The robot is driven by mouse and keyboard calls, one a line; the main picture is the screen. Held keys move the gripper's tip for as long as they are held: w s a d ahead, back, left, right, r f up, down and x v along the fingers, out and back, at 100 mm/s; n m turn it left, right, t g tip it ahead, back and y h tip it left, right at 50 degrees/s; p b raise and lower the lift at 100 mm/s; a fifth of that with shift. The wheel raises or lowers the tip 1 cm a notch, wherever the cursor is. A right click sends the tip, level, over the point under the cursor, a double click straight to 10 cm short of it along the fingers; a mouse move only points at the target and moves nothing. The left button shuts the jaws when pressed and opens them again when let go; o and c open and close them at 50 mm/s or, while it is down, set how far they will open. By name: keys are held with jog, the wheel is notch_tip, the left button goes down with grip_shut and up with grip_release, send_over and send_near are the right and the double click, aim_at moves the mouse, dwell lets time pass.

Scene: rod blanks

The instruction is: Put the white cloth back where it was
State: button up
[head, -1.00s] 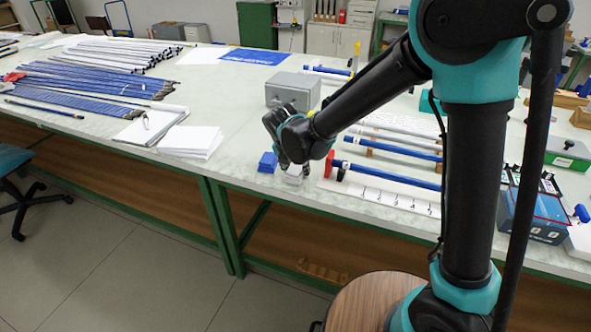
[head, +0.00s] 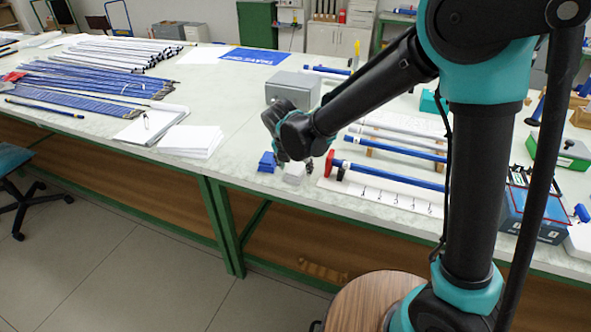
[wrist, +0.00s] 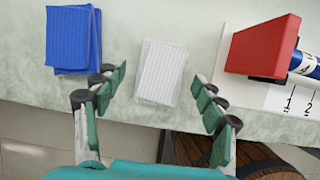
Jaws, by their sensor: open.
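The white cloth (wrist: 160,72) lies folded flat on the table near its front edge. It also shows in the head view (head: 294,172), just below my gripper (head: 296,161). In the wrist view my gripper (wrist: 161,82) is open, with one finger to each side of the cloth and gaps between. The fingers hold nothing, and the cloth looks apart from them.
Folded blue cloths (wrist: 73,38) lie left of the white one. To the right, a red block (wrist: 262,46) stands at the end of a blue rod over a numbered white strip (head: 380,191). A grey box (head: 292,90) stands behind. White papers (head: 190,141) lie farther left.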

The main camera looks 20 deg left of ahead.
jog(key=v, duration=1.1)
jog(key=shift+s, duration=0.1)
